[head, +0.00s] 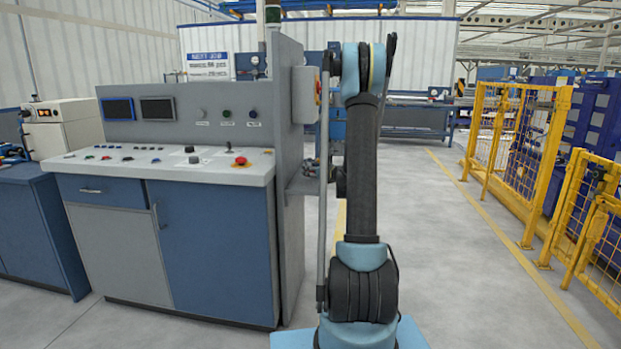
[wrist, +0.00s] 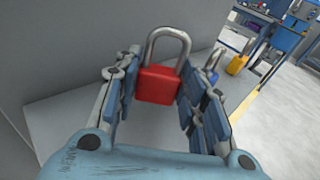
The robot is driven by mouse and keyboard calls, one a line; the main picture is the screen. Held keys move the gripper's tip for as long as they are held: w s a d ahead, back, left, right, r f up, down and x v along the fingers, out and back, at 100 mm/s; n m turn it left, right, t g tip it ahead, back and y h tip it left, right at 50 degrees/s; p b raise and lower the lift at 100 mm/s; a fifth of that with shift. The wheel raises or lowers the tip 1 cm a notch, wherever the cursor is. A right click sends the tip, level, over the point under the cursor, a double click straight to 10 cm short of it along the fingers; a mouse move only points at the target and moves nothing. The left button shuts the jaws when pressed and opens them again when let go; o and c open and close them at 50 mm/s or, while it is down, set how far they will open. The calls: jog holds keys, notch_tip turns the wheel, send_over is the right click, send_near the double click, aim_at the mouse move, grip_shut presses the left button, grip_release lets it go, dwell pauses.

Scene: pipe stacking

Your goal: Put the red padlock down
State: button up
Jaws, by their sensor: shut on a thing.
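The red padlock (wrist: 158,86) is upright between the fingers of my gripper (wrist: 157,98) in the wrist view, with its metal shackle upward. The blue finger pads are closed on its left and right sides. A light grey shelf surface (wrist: 140,130) shows below and behind it. I cannot tell whether the padlock touches that surface. In the head view I cannot make out the padlock or my gripper; my arm stands beside the control console.
A blue padlock (wrist: 212,68) and a yellow padlock (wrist: 237,64) are on the right in the wrist view. A grey panel (wrist: 60,50) rises at left. In the head view a small shelf (head: 303,186) juts from the console (head: 210,225). A yellow fence (head: 515,150) stands right.

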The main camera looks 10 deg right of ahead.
jog(key=shift+f, duration=1.15)
jog(key=o, duration=1.1)
jog(key=shift+s, duration=0.1)
